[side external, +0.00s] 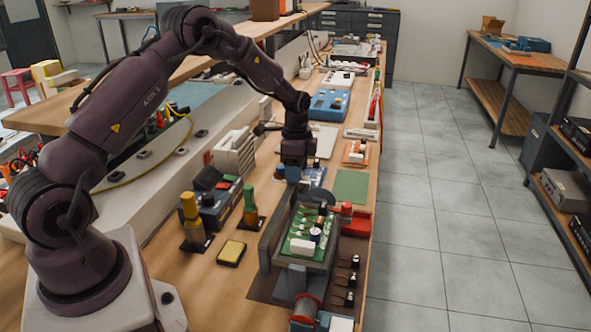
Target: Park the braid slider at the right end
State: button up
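My gripper (293,178) hangs from the dark purple arm over the middle of the bench, pointing down. It is small and partly lost against the blue and white items behind it, so I cannot tell whether its fingers are open or shut. I cannot single out the braid slider with certainty. A green circuit board (305,230) with several components sits in a grey holder in front of my gripper. A red-flanged spool (306,309) stands at the near end of that holder.
Green (250,208) and yellow-topped (191,215) bottles and a yellow sponge-like block (231,253) stand left of the holder. Several small black-and-white knobs (352,280) line its right. A green mat (351,186) lies behind, right. The floor aisle (450,230) is clear.

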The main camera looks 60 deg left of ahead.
jog(key=o, duration=0.4)
jog(key=shift+w+a, duration=0.1)
jog(key=shift+c, duration=0.2)
jog(key=shift+r, duration=0.15)
notch_tip(320, 180, up, 13)
dwell(0.3)
